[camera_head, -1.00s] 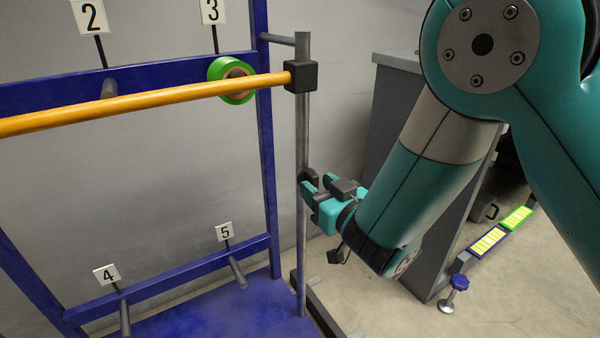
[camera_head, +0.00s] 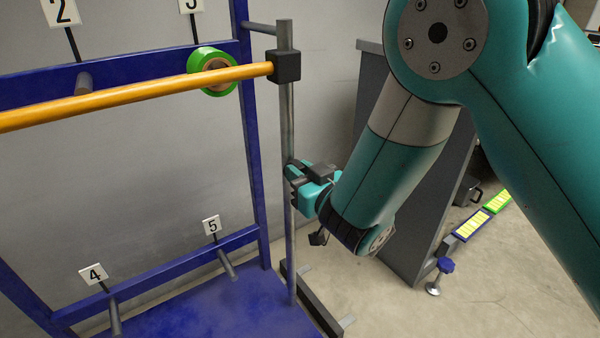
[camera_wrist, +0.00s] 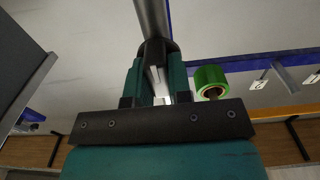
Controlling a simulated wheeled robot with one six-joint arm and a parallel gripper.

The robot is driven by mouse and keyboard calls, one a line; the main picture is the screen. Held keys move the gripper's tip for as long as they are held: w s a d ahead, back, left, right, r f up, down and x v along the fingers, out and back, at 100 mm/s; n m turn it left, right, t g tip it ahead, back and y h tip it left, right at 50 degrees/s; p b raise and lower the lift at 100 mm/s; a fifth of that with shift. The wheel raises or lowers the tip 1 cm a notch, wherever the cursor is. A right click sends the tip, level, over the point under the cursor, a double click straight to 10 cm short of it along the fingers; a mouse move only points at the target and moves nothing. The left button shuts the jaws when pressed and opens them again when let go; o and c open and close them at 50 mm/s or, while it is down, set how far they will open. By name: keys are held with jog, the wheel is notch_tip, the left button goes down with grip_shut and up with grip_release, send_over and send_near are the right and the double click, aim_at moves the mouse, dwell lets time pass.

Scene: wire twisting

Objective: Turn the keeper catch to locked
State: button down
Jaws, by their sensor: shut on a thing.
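A grey upright pole (camera_head: 289,118) stands beside the blue rack. A small dark fitting (camera_wrist: 158,48), which looks like the keeper catch, sits on the pole at my gripper's height; in the head view my gripper mostly hides it. My gripper (camera_head: 292,177) reaches the pole from the right, well below the black block. In the wrist view its two teal fingers (camera_wrist: 157,75) stand on either side of the fitting, shut on it. A pale piece (camera_wrist: 157,84) shows between the fingers. I cannot read whether the catch is locked.
An orange bar (camera_head: 150,92) runs left from the black block (camera_head: 286,67) on the pole. A green tape roll (camera_head: 211,62) hangs behind it. The blue rack (camera_head: 250,150) has numbered pegs. A grey cabinet (camera_head: 405,240) stands behind my arm.

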jog(key=shift+n, duration=0.3)
jog(key=n, duration=0.3)
jog(key=shift+n, duration=0.4)
jog(key=n, duration=0.4)
jog(key=shift+s+a+f+n+b, duration=0.1)
jog(key=shift+n+b, duration=0.2)
jog(key=shift+b, duration=0.05)
jog(key=n, duration=0.4)
jog(key=shift+f, duration=0.1)
jog(key=n, duration=0.4)
jog(key=shift+n, duration=0.3)
jog(key=shift+f, duration=0.1)
jog(key=c, duration=1)
grip_release()
jog(key=shift+c, duration=0.2)
